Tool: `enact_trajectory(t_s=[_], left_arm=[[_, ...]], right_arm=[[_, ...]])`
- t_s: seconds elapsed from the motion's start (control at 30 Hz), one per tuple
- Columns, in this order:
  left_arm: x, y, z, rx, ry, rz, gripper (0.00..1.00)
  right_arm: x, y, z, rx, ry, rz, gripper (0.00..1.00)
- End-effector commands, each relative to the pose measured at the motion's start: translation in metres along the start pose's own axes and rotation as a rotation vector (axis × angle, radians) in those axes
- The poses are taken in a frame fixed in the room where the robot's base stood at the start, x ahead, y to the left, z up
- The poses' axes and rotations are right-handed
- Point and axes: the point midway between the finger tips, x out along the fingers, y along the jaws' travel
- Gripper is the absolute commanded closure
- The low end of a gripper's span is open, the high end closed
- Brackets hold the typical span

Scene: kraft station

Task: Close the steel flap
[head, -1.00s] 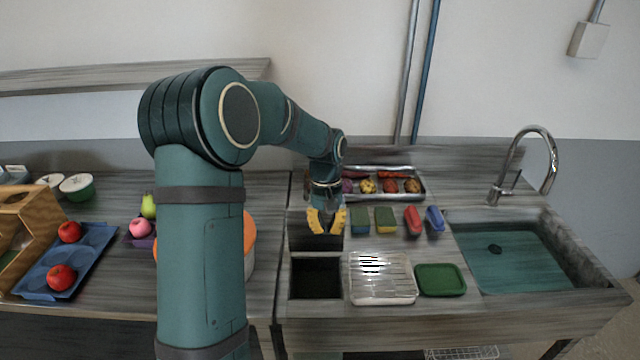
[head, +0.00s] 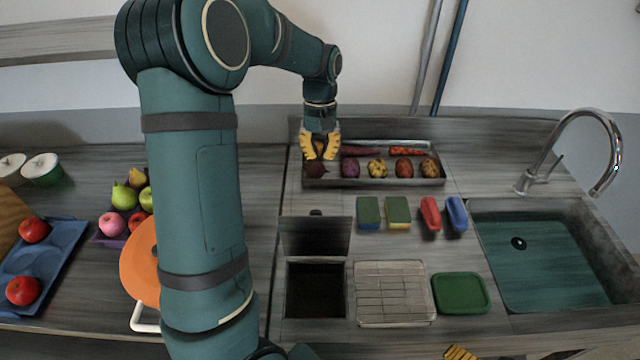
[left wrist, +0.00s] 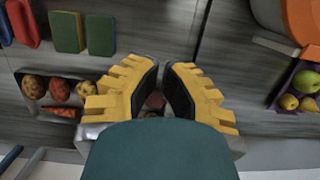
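The steel flap (head: 315,237) stands raised at the back edge of a dark square opening (head: 316,292) in the counter. A small dark knob (head: 316,212) shows at its top edge. My left gripper (head: 319,158) is behind the flap, over the left end of the steel vegetable tray, with a dark red beet (head: 316,169) just below its fingertips. In the left wrist view its yellow fingers (left wrist: 165,90) are apart, with part of the beet between them; I cannot tell whether they touch it. Yellow fingertips of my right gripper (head: 460,352) show at the bottom edge.
The vegetable tray (head: 345,183) holds several vegetables. Sponges (head: 398,211) and red and blue blocks (head: 430,213) lie right of the flap. A wire rack (head: 393,292) and green lid (head: 461,293) lie beside the opening. The sink (head: 550,262) is at right.

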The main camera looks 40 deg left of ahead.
Motion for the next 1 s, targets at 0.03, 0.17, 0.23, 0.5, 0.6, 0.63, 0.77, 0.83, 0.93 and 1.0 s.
enact_trajectory(t_s=[0.03, 0.17, 0.23, 0.5, 0.6, 0.63, 0.77, 0.83, 0.93, 1.0], left_arm=[[0.000, 0.000, 0.000, 0.000, 0.000, 0.000, 1.00], [0.004, 0.000, 0.000, 0.001, -0.001, 0.000, 1.00], [0.010, 0.000, 0.000, 0.000, -0.002, -0.001, 1.00], [0.058, 0.000, 0.001, 0.001, -0.005, -0.002, 1.00], [0.078, 0.000, 0.001, 0.000, -0.005, -0.002, 1.00], [0.084, 0.000, 0.001, 0.000, -0.005, -0.002, 1.00], [0.104, 0.000, 0.004, 0.002, -0.003, -0.001, 1.00], [0.103, 0.000, 0.015, 0.001, 0.000, 0.001, 1.00], [0.106, 0.000, 0.027, 0.001, -0.001, 0.000, 1.00], [0.107, 0.000, 0.032, 0.001, 0.000, 0.001, 1.00]], right_arm=[[0.000, 0.000, 0.000, 0.001, 0.000, 0.000, 0.00], [0.000, 0.001, 0.000, 0.001, 0.000, 0.001, 0.00], [0.001, 0.001, 0.000, 0.001, 0.000, 0.001, 0.00], [0.004, 0.002, 0.001, 0.001, -0.001, 0.001, 0.00], [0.005, 0.002, 0.001, 0.001, 0.000, 0.001, 0.00], [0.005, 0.002, 0.001, 0.001, 0.000, 0.001, 0.00], [0.006, 0.002, 0.001, 0.001, 0.000, 0.002, 0.00], [0.004, 0.002, 0.001, 0.001, 0.000, 0.002, 0.00], [0.004, 0.001, 0.000, 0.001, 0.000, 0.001, 0.00], [0.003, 0.001, 0.001, 0.001, 0.000, 0.001, 0.00]])
